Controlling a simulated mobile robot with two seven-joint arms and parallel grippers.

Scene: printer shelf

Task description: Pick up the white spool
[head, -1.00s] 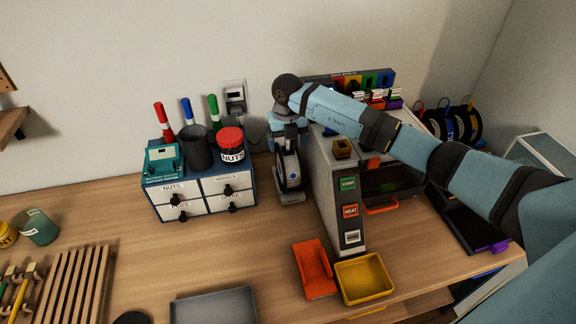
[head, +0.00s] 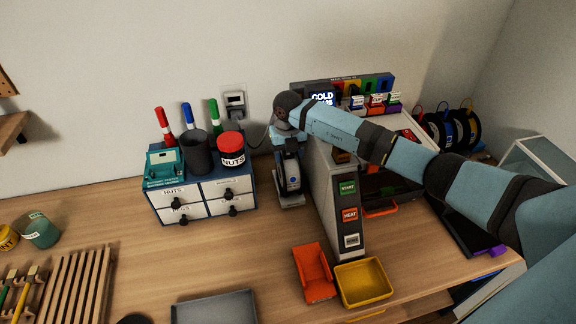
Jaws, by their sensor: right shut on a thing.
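My right arm reaches in from the right across the printer, and its gripper (head: 289,158) points down between the drawer unit and the printer. The gripper is shut on the white spool (head: 293,176), which is upright, small in the picture and partly covered by the gripper. The spool is just above or touching a grey base (head: 290,201) on the table; I cannot tell which. My left gripper is not in view.
The printer (head: 325,190) with its buttons stands close on the right, the drawer unit (head: 205,200) with markers and a nuts jar on the left. Orange (head: 315,272) and yellow (head: 363,281) bins sit in front. More spools (head: 450,128) stand at the back right.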

